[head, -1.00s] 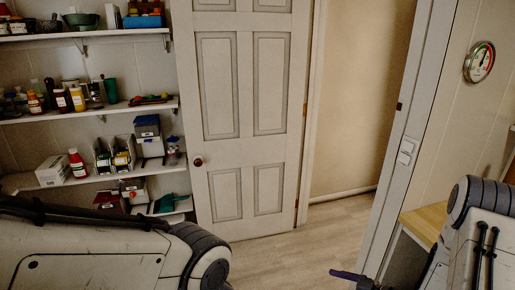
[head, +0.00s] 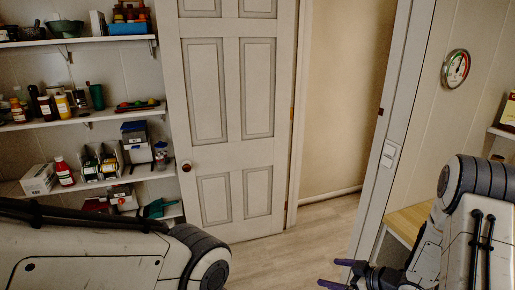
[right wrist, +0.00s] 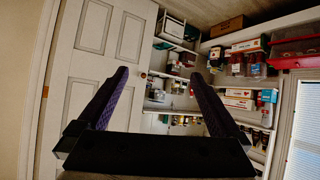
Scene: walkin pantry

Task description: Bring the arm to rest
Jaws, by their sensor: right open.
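My right gripper (head: 338,273) shows at the lower right of the head view, low in front of the doorway. Its two purple fingers are apart with nothing between them. In the right wrist view the open right gripper (right wrist: 160,80) points toward the door and the shelves, and its fingers touch nothing. My right arm (head: 465,225) is bent at the right edge of the head view. My left arm (head: 100,250) crosses the lower left of the head view. My left gripper is outside both views.
A white panelled door (head: 235,110) stands beside an open doorway with bare floor (head: 285,255). Wall shelves (head: 85,117) with jars, bottles and boxes are at the left. A wooden surface (head: 408,219) lies behind my right arm. A round dial (head: 455,68) hangs on the right wall.

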